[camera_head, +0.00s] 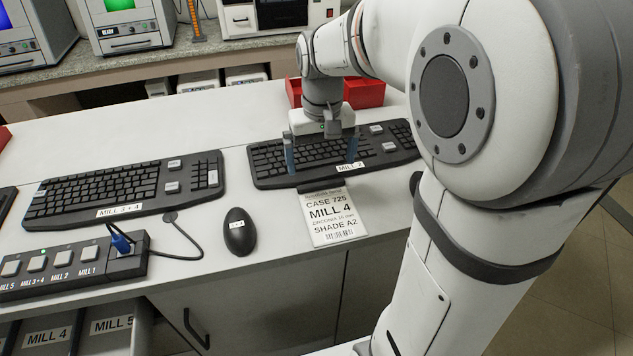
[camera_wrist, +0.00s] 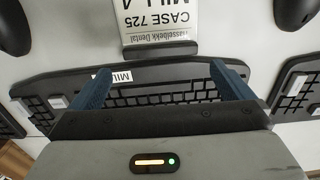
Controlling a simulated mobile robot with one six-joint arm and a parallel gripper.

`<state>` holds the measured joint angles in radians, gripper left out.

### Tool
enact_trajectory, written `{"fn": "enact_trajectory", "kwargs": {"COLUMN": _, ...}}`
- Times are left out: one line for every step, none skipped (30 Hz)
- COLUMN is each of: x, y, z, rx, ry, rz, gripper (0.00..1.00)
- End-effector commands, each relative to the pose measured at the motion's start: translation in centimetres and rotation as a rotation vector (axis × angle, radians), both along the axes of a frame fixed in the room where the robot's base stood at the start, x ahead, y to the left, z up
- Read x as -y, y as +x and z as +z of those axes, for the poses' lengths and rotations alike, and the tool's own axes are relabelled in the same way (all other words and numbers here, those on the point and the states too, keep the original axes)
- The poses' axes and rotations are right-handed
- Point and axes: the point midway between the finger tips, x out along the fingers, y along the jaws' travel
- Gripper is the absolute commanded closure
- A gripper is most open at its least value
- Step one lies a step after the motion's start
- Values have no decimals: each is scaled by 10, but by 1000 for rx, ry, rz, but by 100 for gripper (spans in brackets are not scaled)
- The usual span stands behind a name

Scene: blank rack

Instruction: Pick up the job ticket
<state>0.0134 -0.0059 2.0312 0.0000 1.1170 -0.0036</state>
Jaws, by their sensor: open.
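The job ticket (camera_head: 334,219) is a white card printed "CASE 725 MILL 4 SHADE A2". It lies on the white bench in front of the MILL 2 keyboard, with a dark clip or holder (camera_head: 320,186) at its far edge. The ticket also shows upside down at the top of the wrist view (camera_wrist: 156,22), partly cut off by the frame. My gripper (camera_head: 322,160) is open, its two blue fingers apart above the MILL 2 keyboard (camera_head: 270,166). In the wrist view the gripper (camera_wrist: 168,82) has nothing between its fingers, and the ticket lies beyond the fingertips.
A black mouse (camera_head: 240,232) lies left of the ticket. The MILL 3+4 keyboard (camera_head: 125,190) and a labelled switch box (camera_head: 70,268) with a blue plug stand further left. A red tray (camera_head: 368,93) sits behind my gripper. The bench's front edge runs close below the ticket.

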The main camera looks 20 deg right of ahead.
Motion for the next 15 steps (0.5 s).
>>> {"fn": "enact_trajectory", "kwargs": {"x": 0, "y": -1, "z": -6, "rx": -4, "ry": 0, "rz": 1, "gripper": 0}}
{"fn": "enact_trajectory", "kwargs": {"x": 0, "y": -1, "z": -9, "rx": -3, "ry": 0, "rz": 2, "gripper": 0}}
{"fn": "enact_trajectory", "kwargs": {"x": 0, "y": -1, "z": -14, "rx": -4, "ry": 0, "rz": 2, "gripper": 0}}
{"fn": "enact_trajectory", "kwargs": {"x": 0, "y": -2, "z": -18, "rx": -4, "ry": 0, "rz": 2, "gripper": 0}}
{"fn": "enact_trajectory", "kwargs": {"x": 0, "y": -2, "z": -23, "rx": -4, "ry": 0, "rz": 3, "gripper": 0}}
{"fn": "enact_trajectory", "kwargs": {"x": 0, "y": -2, "z": -29, "rx": -4, "ry": 0, "rz": 3, "gripper": 0}}
{"fn": "enact_trajectory", "kwargs": {"x": 0, "y": -3, "z": -34, "rx": -6, "ry": 0, "rz": 3, "gripper": 0}}
{"fn": "enact_trajectory", "kwargs": {"x": 0, "y": -2, "z": -39, "rx": -4, "ry": 0, "rz": 3, "gripper": 0}}
{"fn": "enact_trajectory", "kwargs": {"x": -1, "y": -2, "z": -45, "rx": -4, "ry": 0, "rz": 4, "gripper": 0}}
{"fn": "enact_trajectory", "kwargs": {"x": -1, "y": -2, "z": -48, "rx": -3, "ry": 0, "rz": 4, "gripper": 0}}
{"fn": "enact_trajectory", "kwargs": {"x": -1, "y": -2, "z": -51, "rx": -2, "ry": 0, "rz": 4, "gripper": 0}}
{"fn": "enact_trajectory", "kwargs": {"x": -1, "y": -2, "z": -53, "rx": -2, "ry": 0, "rz": 4, "gripper": 0}}
{"fn": "enact_trajectory", "kwargs": {"x": -1, "y": -2, "z": -55, "rx": -1, "ry": 0, "rz": 4, "gripper": 0}}
{"fn": "enact_trajectory", "kwargs": {"x": -1, "y": -2, "z": -56, "rx": 0, "ry": 0, "rz": 4, "gripper": 0}}
{"fn": "enact_trajectory", "kwargs": {"x": -1, "y": -2, "z": -56, "rx": 1, "ry": 0, "rz": 4, "gripper": 0}}
